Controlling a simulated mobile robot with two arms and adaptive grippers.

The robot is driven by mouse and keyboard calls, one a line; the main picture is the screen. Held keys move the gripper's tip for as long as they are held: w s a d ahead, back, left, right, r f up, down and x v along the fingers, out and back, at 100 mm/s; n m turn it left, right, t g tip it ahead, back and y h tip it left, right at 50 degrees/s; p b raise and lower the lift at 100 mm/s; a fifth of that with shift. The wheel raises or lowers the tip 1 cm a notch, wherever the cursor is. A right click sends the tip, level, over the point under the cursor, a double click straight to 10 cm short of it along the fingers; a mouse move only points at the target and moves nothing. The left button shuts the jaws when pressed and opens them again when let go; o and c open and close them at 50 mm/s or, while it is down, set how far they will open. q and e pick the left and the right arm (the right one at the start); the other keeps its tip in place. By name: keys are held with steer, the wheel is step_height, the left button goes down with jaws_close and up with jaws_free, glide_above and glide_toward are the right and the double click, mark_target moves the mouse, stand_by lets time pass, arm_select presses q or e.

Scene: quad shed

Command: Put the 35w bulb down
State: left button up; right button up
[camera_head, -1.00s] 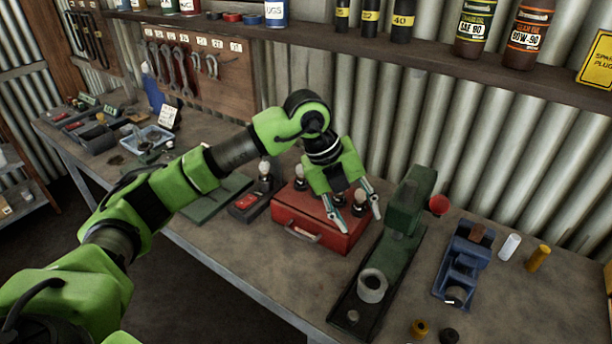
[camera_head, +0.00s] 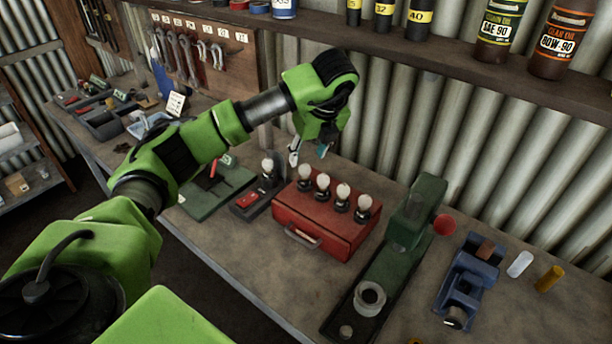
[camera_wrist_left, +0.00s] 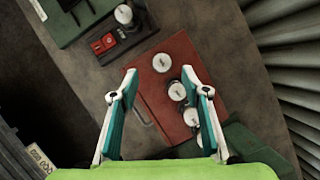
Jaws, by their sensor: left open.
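My left gripper (camera_head: 308,153) is open and empty, raised behind the back left part of the red case (camera_head: 317,230). Several white bulbs (camera_head: 343,192) stand upright in black holders in a row on the case; I cannot read which is the 35w bulb. Another bulb (camera_head: 268,166) stands on a dark tester-like unit (camera_head: 246,202) left of the case. In the left wrist view the open fingers (camera_wrist_left: 158,74) are spread above the red case (camera_wrist_left: 166,120), with one bulb (camera_wrist_left: 161,62) seen between the fingertips. My right gripper is not in view.
A green press-like stand (camera_head: 400,245) is right of the case, with a blue tool (camera_head: 468,280) beyond it. A green tray (camera_head: 215,190) lies left. A shelf (camera_head: 440,65) with bottles overhangs the back. The bench front is clear.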

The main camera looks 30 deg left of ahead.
mark_target(306, 166)
arm_select(q)
steer(key=x, duration=0.2)
steer(key=shift+w+a+f+p, duration=0.1)
steer(key=shift+f+p, duration=0.15)
steer(key=shift+p, duration=0.05)
steer(key=shift+w+f, duration=0.15)
steer(key=shift+f, duration=0.2)
steer(key=p+x, duration=0.3)
steer(key=x, duration=0.1)
steer(key=shift+f, duration=0.25)
steer(key=shift+w+a+f, duration=0.1)
steer(key=shift+a+f, duration=0.05)
steer(key=shift+f, duration=0.25)
steer(key=c, duration=1.2)
